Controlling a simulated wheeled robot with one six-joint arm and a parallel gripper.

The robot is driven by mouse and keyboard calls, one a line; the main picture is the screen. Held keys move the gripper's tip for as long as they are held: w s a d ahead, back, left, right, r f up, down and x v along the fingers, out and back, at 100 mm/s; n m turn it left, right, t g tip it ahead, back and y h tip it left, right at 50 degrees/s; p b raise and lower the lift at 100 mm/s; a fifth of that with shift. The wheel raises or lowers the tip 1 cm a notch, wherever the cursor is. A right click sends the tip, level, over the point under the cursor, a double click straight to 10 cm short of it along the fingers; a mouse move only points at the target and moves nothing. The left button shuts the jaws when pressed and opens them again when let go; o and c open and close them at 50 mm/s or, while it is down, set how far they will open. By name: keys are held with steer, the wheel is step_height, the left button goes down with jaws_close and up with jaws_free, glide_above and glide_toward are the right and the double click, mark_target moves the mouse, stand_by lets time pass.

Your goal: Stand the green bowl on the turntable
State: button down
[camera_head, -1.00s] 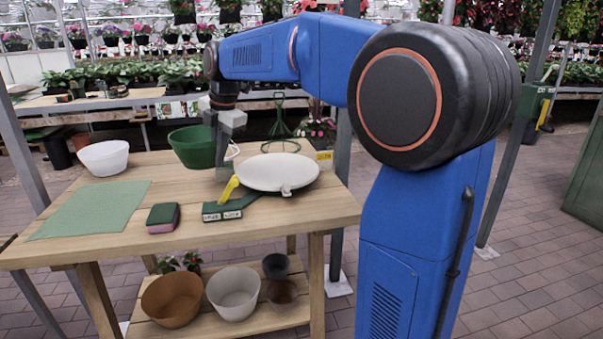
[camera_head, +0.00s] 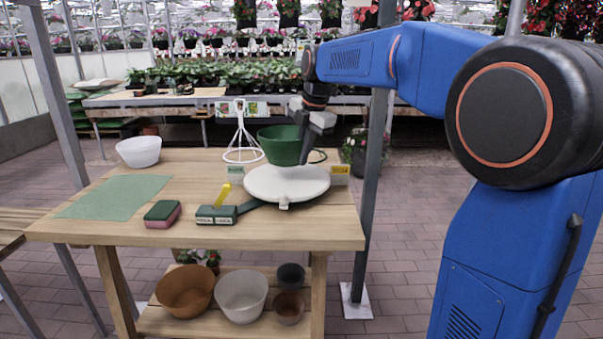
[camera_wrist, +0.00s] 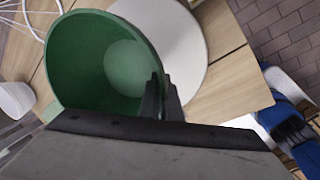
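The green bowl (camera_head: 280,146) is upright or nearly so, in front of my gripper's fingers in the head view. My gripper (camera_head: 304,152) is shut on its right rim; in the wrist view the two dark fingers (camera_wrist: 162,98) pinch the rim of the bowl (camera_wrist: 80,62). The turntable is a round white disc (camera_head: 287,186) on the wooden table. The bowl's base overlaps the disc's back part in the head view. In the wrist view the turntable (camera_wrist: 185,40) shows partly behind the bowl. I cannot tell whether the bowl touches it.
A sponge (camera_head: 162,214), a green mat (camera_head: 115,198) and a white bowl (camera_head: 139,151) are further left. A white wire stand (camera_head: 240,135) stands behind. Several pots sit on the lower shelf.

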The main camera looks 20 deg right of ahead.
steer(key=shift+f, duration=2.65)
steer(key=shift+f, duration=0.15)
steer(key=c, duration=2)
jaws_free()
steer(key=v, duration=1.2)
steer(key=s+f+m, duration=0.7)
steer(key=s+f, duration=0.1)
steer(key=s, duration=0.3)
steer(key=s+d+f+m+t+h, duration=0.1)
steer(key=s+f+m, duration=0.7)
steer(key=s, duration=0.4)
steer(key=s+d+f+m+t, duration=0.1)
steer(key=s+f+m, duration=0.7)
steer(key=s, duration=0.3)
steer(key=shift+s+d, duration=0.2)
steer(key=shift+s, duration=0.15)
